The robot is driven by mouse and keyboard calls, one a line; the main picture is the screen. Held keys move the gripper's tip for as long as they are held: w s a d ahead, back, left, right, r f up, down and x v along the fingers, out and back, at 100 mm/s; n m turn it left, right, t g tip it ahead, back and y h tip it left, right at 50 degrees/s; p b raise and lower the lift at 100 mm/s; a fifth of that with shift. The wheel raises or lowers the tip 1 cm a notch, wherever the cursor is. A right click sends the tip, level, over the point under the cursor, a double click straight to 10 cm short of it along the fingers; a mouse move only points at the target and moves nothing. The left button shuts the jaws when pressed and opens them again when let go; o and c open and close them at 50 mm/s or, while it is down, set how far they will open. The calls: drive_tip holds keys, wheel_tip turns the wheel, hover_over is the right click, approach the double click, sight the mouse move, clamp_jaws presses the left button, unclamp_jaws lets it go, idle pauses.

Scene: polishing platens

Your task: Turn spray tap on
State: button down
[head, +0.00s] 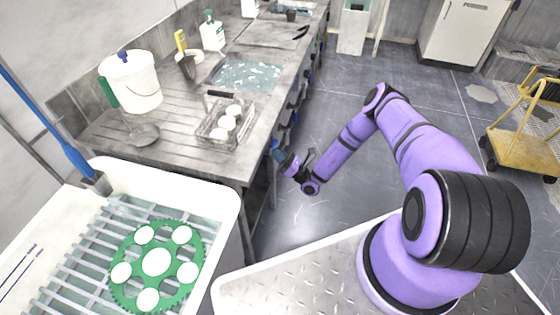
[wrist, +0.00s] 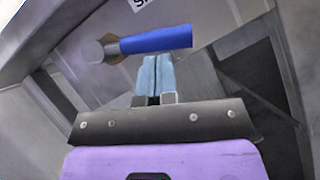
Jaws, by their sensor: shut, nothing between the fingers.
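A blue lever (wrist: 155,41), which looks like the tap's handle, shows in the wrist view. It sticks out to the right from a round grey hub (wrist: 103,48) under a white label with dark letters (wrist: 140,4). My gripper (wrist: 155,60) has its two pale blue fingers together just below the lever's middle in that view; I cannot tell whether they touch it. In the head view my gripper (head: 277,149) reaches to the front of the bench, below its edge. My gripper is shut with nothing between the fingers.
The metal bench (head: 180,150) runs along the wall, with a wire basket (head: 226,121) of white discs, a white bucket (head: 130,80) and a water-filled basin (head: 245,74). A white tub (head: 225,185) holds a green toothed carrier (head: 158,264).

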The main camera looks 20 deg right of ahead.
drive_tip(key=shift+r, duration=0.15)
drive_tip(key=n+y, duration=0.1)
drive_tip(key=r+n+g+y, duration=0.1)
drive_tip(key=n, duration=0.1)
drive_tip(key=w+n+g+y, duration=0.1)
drive_tip(key=n, duration=0.1)
drive_tip(key=shift+d+r, duration=0.2)
drive_tip(key=shift+d, duration=0.15)
